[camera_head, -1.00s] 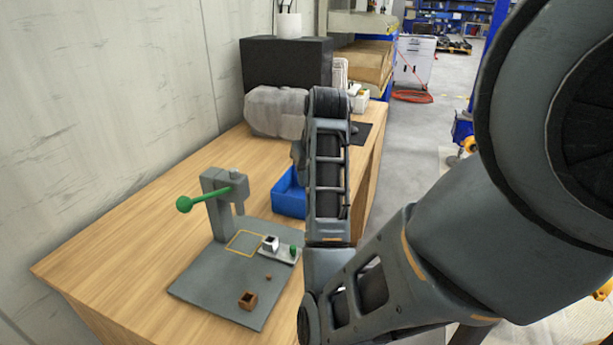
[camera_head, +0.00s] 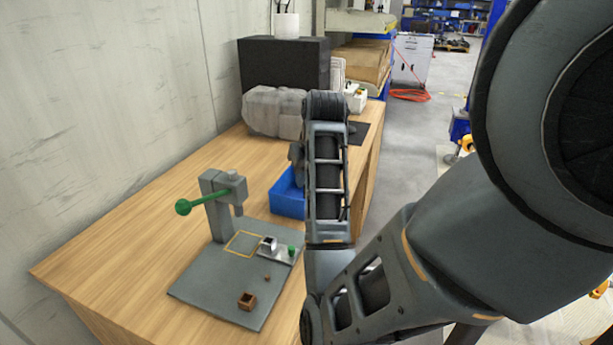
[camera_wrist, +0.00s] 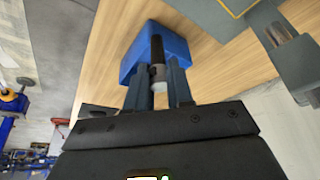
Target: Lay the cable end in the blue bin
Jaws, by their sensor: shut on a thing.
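The blue bin (camera_head: 288,201) stands on the wooden bench, partly hidden behind my arm in the head view. In the wrist view the blue bin (camera_wrist: 181,47) lies just beyond my fingertips. My gripper (camera_wrist: 157,72) is shut on a dark cylindrical piece with a pale tip, which I take as the cable end (camera_wrist: 158,74). The piece sits between the two fingers and overlaps the bin in that view. I cannot tell whether it is above or inside the bin. The rest of the cable is not visible. The fingers are hidden in the head view.
A grey press with a green-knobbed lever (camera_head: 184,207) stands on a grey plate (camera_head: 210,285) left of the bin. A small brown box (camera_head: 247,300) and a small tray sit on the plate. A wrapped grey bundle (camera_head: 272,112) and black case (camera_head: 285,64) stand behind.

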